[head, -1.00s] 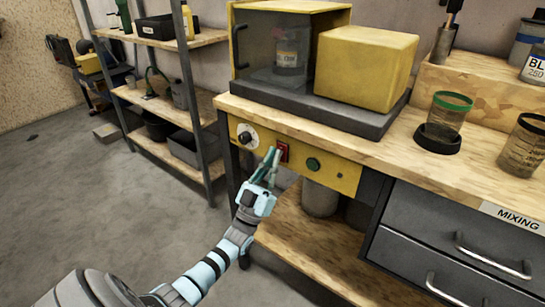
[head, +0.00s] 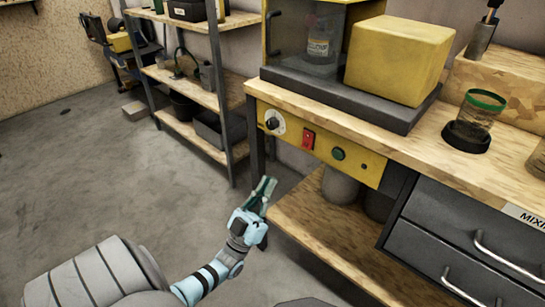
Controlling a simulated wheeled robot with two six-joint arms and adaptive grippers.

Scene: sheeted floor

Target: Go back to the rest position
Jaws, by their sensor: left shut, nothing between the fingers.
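My left gripper (head: 264,192) is shut and empty. It is in front of the workbench (head: 310,98), below the yellow control panel (head: 364,167) and apart from it. The panel carries a round dial (head: 272,123), a red switch (head: 308,139) and a green button (head: 338,153). My left arm comes in from the lower left, over the floor. My right gripper is not in the head view.
A yellow machine (head: 400,60) stands on a dark base on the bench. A green-rimmed cup (head: 480,108) sits in a black holder. Grey drawers (head: 450,235) are at right. A shelf rack (head: 212,105) stands behind left. The grey floor (head: 110,190) at left is clear.

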